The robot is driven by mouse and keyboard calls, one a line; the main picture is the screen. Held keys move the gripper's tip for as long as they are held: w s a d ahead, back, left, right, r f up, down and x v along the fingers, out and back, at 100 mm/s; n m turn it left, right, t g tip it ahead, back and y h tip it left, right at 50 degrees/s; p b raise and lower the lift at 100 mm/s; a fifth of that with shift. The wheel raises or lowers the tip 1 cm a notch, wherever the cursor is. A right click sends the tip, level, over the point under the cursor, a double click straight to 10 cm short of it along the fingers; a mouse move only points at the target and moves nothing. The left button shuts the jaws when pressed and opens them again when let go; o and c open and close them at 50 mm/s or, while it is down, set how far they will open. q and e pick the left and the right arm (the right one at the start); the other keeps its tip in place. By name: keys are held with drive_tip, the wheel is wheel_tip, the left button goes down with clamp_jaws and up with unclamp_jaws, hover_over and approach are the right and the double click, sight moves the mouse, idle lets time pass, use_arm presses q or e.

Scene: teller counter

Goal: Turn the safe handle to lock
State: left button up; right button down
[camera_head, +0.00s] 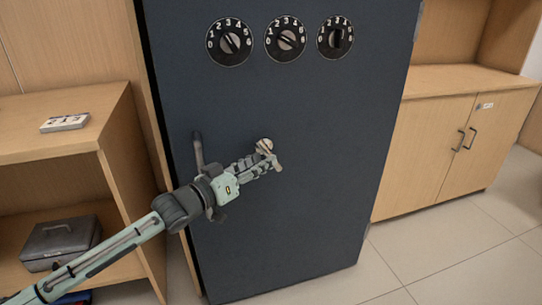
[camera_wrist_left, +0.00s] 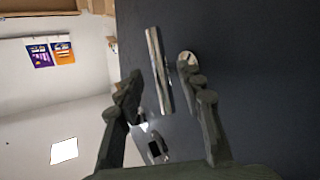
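The dark blue-grey safe (camera_head: 290,220) stands upright in front of me in the head view. Its pale metal handle (camera_head: 266,147) is on the door, right at the tip of my left gripper (camera_head: 262,163), which partly covers it. In the left wrist view my left gripper (camera_wrist_left: 168,95) is open, its two dark fingers apart. A shiny metal bar of the handle (camera_wrist_left: 158,70) shows in the gap between them, with a rounded metal piece by the right finger. I see no clear contact. My right gripper is in neither view.
Three numbered dials (camera_head: 286,39) sit in a row high on the safe. A wooden shelf (camera_head: 60,150) with a grey cash box (camera_head: 60,243) stands at left. A wooden cabinet (camera_head: 455,150) stands at right. Tiled floor is clear at lower right.

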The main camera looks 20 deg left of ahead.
use_arm(q)
drive_tip(key=shift+x, duration=2)
clamp_jaws()
